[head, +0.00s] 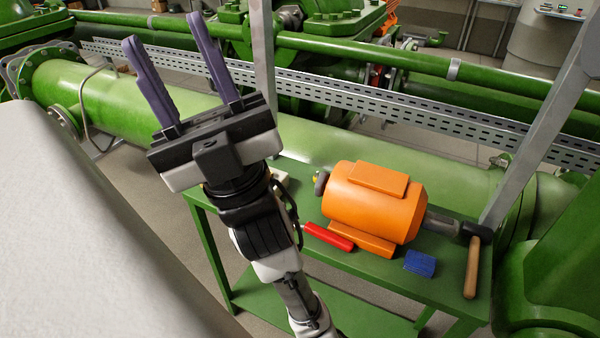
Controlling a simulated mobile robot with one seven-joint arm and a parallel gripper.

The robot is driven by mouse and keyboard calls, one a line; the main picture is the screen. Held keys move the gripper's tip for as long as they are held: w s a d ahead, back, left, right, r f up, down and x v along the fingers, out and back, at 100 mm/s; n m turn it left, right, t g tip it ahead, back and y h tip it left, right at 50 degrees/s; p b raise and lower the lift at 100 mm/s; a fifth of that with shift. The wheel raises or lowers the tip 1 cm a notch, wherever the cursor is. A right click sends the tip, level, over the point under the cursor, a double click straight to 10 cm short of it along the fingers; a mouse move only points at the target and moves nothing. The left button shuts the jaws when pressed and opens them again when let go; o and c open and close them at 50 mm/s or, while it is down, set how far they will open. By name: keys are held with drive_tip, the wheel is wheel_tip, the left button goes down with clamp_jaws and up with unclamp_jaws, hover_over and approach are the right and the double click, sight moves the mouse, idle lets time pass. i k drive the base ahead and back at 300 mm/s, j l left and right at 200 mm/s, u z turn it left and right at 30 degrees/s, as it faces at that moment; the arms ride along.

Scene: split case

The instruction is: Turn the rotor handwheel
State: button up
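My gripper (165,30) is raised at the upper left of the head view. Its two purple fingers stand well apart, with nothing between them. An orange motor-like machine (372,205) sits on a green table (385,278), to the right of and below the gripper. A grey shaft (440,222) sticks out of its right end. A small dark knob-like part (321,183) shows at its left end. I cannot tell whether either part is the rotor handwheel; no clear wheel shows. The gripper touches none of these.
A red bar (329,236), a blue block (420,263) and a wooden handle (472,268) lie on the table. Large green pipes (160,110) and a perforated grey rail (400,112) run behind. A grey post (540,125) rises at the table's right. A white surface (80,230) fills the lower left.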

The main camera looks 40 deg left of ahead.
sight(321, 180)
drive_tip(key=k+j, duration=0.1)
drive_tip(key=j, duration=0.3)
drive_tip(key=k+j, duration=0.1)
drive_tip(key=j, duration=0.25)
drive_tip(key=k+j, duration=0.1)
drive_tip(key=j, duration=0.7)
drive_tip(key=k+j, duration=0.15)
drive_tip(key=j, duration=0.2)
drive_tip(key=i+l, duration=0.1)
drive_tip(key=l, duration=0.55)
drive_tip(key=i+l, duration=0.15)
drive_tip(key=l, duration=0.2)
drive_tip(key=z, duration=0.05)
